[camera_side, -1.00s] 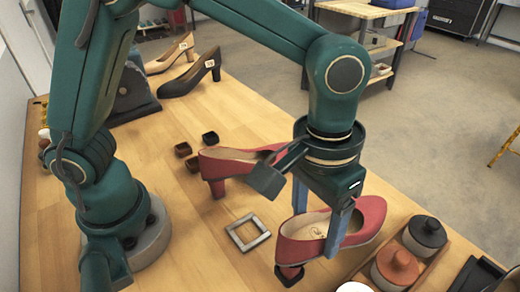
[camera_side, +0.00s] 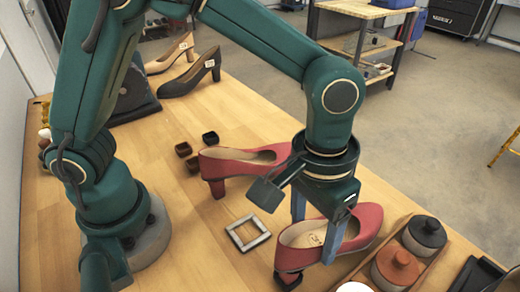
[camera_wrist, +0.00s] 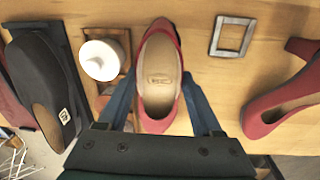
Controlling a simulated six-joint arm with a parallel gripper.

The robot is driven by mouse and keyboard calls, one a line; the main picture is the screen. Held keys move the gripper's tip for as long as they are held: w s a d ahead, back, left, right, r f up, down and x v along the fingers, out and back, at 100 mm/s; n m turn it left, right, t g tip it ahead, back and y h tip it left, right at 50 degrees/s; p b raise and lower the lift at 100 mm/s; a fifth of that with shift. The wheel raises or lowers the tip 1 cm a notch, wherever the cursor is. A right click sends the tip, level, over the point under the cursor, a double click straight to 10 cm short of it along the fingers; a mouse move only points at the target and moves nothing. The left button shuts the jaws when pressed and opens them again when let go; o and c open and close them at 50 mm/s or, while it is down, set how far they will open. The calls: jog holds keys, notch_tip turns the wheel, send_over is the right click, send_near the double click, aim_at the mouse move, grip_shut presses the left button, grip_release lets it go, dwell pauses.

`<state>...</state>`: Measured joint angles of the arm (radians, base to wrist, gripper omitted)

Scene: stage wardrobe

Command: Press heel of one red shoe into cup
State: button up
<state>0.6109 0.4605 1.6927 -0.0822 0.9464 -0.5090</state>
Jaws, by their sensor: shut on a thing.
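A red shoe (camera_side: 358,228) is held between the blue fingers of my gripper (camera_side: 318,240), which are shut on its sides. In the wrist view the fingers flank the same shoe (camera_wrist: 160,75), its pale insole facing up. Its heel end points toward the lower left in the side view. A small dark cup (camera_side: 288,282) is at the heel, touching or nearly touching it; how deep the heel sits in it cannot be told. A second red shoe (camera_side: 240,158) stands beside, its block heel on the table. It also shows in the wrist view (camera_wrist: 285,100).
Several small cups (camera_side: 183,149) stand farther back. A square metal frame (camera_side: 248,233) lies left of the held shoe. Lidded pots (camera_side: 397,266) in a wooden tray (camera_side: 436,260) stand close on the right. The front left tabletop (camera_side: 190,262) is bare.

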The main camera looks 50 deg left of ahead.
jog(key=shift+f, duration=0.35)
jog(key=o, duration=1.5)
notch_tip(320, 180, up, 4)
jog(key=shift+w+a+r, duration=0.1)
jog(key=shift+a+r, duration=0.05)
jog(key=shift+w+a+r, duration=0.1)
jog(key=shift+a+r, duration=0.05)
jog(key=shift+r, duration=0.2)
jog(key=a+r+n+t, duration=0.2)
jog(key=a+r+t, duration=0.1)
jog(key=a+r, duration=0.55)
jog(key=s+a+f+t, duration=0.1)
jog(key=s+a, duration=0.1)
jog(key=a, duration=0.1)
jog(key=s+a+f+m, duration=0.1)
jog(key=s+a, duration=0.1)
jog(key=a, duration=0.1)
jog(key=s+a+f+t+y, duration=0.1)
jog(key=s+a+f, duration=0.1)
jog(key=a, duration=0.1)
jog(key=shift+s+f+t, duration=0.1)
jog(key=shift+s+t, duration=0.2)
